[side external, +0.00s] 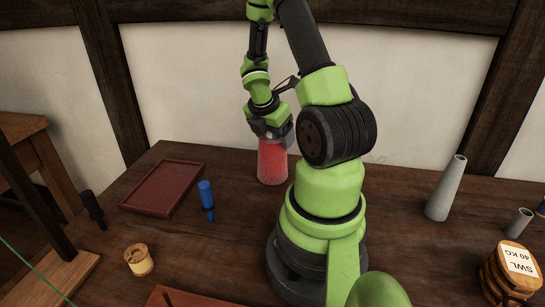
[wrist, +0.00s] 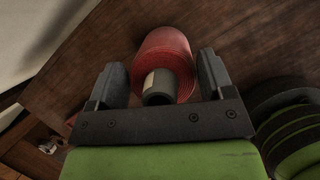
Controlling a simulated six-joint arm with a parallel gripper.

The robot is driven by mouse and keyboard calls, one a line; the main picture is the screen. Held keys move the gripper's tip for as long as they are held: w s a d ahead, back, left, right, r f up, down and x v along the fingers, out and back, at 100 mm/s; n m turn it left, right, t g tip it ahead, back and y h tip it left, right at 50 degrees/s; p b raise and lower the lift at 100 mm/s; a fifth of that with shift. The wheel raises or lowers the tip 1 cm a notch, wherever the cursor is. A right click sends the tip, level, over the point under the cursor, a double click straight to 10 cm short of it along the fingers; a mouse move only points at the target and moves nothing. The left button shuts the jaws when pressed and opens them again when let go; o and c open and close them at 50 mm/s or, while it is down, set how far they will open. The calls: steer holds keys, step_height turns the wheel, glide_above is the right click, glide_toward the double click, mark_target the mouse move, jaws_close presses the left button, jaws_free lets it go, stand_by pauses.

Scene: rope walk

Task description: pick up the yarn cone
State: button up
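The yarn cone (side external: 272,163) is red and stands upright on the dark wooden table, beside my arm's base. In the wrist view the yarn cone (wrist: 167,44) shows its red windings and a grey core end facing the camera. My gripper (side external: 270,132) is right above the cone's top in the side view, pointing down. In the wrist view my gripper (wrist: 162,62) has its two fingers apart, one on each side of the cone. A gap shows at the left finger; the right finger is close to the cone, and contact there cannot be told.
A wooden spool (side external: 138,262) is at front left. A tall grey cone (side external: 445,190), a small grey cup (side external: 517,223) and a wooden block marked SWL 40 KG (side external: 505,285) are at right.

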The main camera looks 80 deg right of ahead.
steer(key=c, duration=0.8)
steer(key=shift+o, duration=0.2)
steer(key=shift+r, duration=0.1)
